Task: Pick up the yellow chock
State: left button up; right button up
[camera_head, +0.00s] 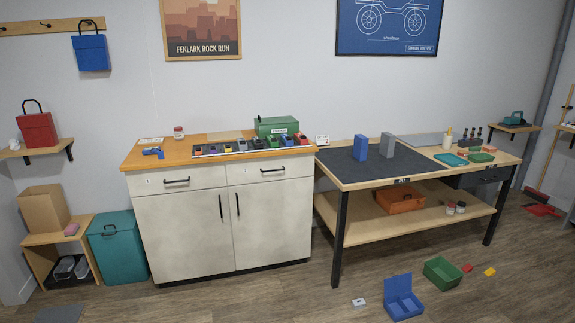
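A small yellow block (489,272), which looks like the yellow chock, lies on the wooden floor at the lower right. It is in front of the workbench, to the right of a green open bin (442,272). A small red block (467,268) lies between the bin and the yellow block. The yellow block's exact shape is too small to tell. Neither of my grippers shows in the head view.
A blue open box (402,299) and a small pale box (359,303) are on the floor left of the green bin. The workbench (350,178) has dark legs and a low shelf (365,222) behind them. Floor right of the yellow block looks clear.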

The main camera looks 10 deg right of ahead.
aim_at(491, 272)
jog(key=i+l+z, duration=0.1)
jog(key=i+z, duration=0.35)
jog(key=i+j+z, duration=0.1)
jog(key=i+z, duration=0.35)
jog(key=i, duration=0.25)
jog(key=i+j+z, duration=0.3)
jog(key=i+z, duration=0.15)
jog(key=i+l+z, duration=0.25)
jog(key=i+l, duration=0.35)
jog(key=l, duration=0.2)
jog(key=i+l+z, duration=0.25)
jog(key=i+l, duration=0.6)
jog(key=i, duration=0.2)
jog(key=i+l, duration=0.15)
jog(key=i, duration=0.2)
jog(key=i+l+u, duration=0.1)
jog(key=i, duration=0.3)
